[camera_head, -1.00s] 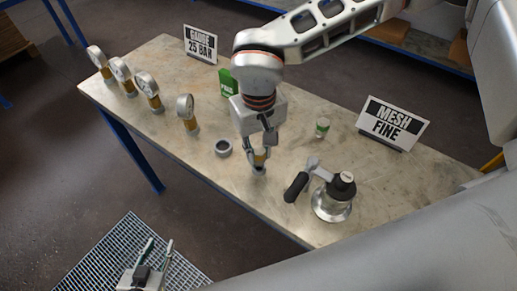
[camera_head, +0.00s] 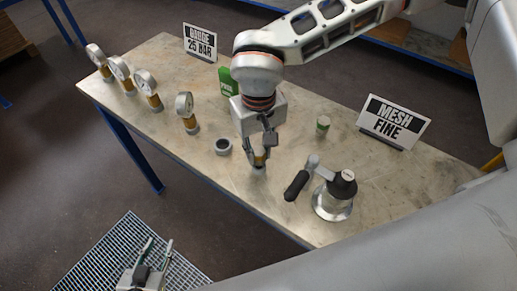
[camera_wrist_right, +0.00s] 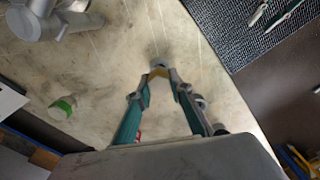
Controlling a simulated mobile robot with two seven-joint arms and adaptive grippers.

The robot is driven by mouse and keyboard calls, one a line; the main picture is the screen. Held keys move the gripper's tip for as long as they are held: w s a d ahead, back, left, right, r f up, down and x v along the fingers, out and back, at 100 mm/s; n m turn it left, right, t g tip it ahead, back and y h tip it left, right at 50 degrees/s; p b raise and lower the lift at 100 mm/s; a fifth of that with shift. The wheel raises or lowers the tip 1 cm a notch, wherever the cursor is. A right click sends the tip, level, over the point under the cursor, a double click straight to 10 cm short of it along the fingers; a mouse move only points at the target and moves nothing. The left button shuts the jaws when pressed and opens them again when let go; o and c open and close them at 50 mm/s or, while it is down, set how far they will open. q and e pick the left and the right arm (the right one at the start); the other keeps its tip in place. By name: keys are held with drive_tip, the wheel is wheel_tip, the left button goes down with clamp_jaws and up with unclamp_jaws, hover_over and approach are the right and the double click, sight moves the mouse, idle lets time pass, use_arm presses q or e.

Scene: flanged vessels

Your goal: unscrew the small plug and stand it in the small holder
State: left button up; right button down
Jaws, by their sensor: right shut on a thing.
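My right gripper (camera_head: 259,158) points down over the front of the table, its fingers closed on a small brass-coloured piece (camera_wrist_right: 158,72). A small grey round part (camera_head: 259,171) shows right under the fingertips, at the tabletop. The piece may be the small plug and the grey part the small holder; I cannot tell surely, nor whether the piece is seated. A grey ring-shaped holder (camera_head: 223,147) with a dark opening stands just left of the gripper. A flanged metal vessel (camera_head: 331,203) with a black-handled lever stands to the right. My left gripper (camera_head: 159,246) is open and empty, low over the floor grating.
Several gauges with brass stems (camera_head: 187,112) stand along the left of the table (camera_head: 160,60).

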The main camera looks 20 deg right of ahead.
sight(258, 151)
drive_tip(key=shift+f+b, duration=0.65)
drive_tip(key=shift+f, duration=0.35)
drive_tip(key=c, duration=1.7)
unclamp_jaws()
drive_tip(key=shift+r, duration=0.2)
wheel_tip(258, 151, up, 12)
drive_tip(key=shift+f, duration=0.1)
drive_tip(key=shift+s, duration=0.1)
